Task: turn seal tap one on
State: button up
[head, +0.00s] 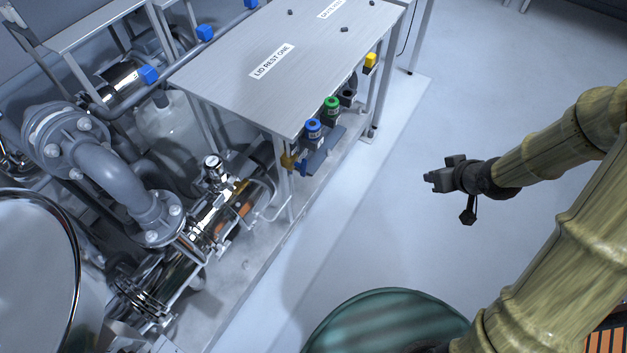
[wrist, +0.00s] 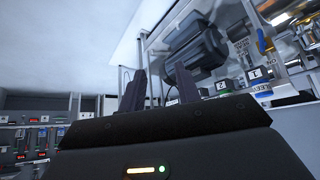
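A small brass tap with a blue handle (head: 292,162) is fixed at the near leg of the steel table in the head view. I cannot read a label on it, so I cannot confirm that it is seal tap one. My gripper (head: 438,173) is out over the open floor to the right of the tap, well apart from it. In the wrist view my gripper (wrist: 156,82) shows two dark fingers spread apart with nothing between them. Small labelled blocks (wrist: 254,73) show at the right of that view, their text mostly unreadable.
The steel table (head: 215,85) has a sign reading LID REST ONE. A blue button (head: 314,128), a green button (head: 331,108) and a yellow part (head: 370,61) sit along its side. Pipework (head: 115,180) fills the left. A green round object (head: 385,315) stands at the bottom. Floor between is clear.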

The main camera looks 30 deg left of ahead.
aim_at(301, 166)
jog(key=s+a+f+n+g+y+b, duration=0.4)
jog(key=a+f+n+y+b, duration=0.2)
jog(key=a+f+y+b, duration=0.7)
notch_tip(301, 166, down, 2)
jog(key=shift+s+a+f+y+b, duration=0.1)
jog(key=shift+s+a+y+b, duration=0.15)
jog(key=shift+a+b, duration=0.75)
jog(key=shift+a, duration=0.25)
jog(key=w+a+b, duration=0.1)
jog(key=a+b, duration=0.1)
jog(key=a, duration=1.5)
jog(key=shift+w+b, duration=0.3)
jog(key=shift+w, duration=0.05)
jog(key=shift+a, duration=0.1)
jog(key=shift+c, duration=0.2)
grip_shut()
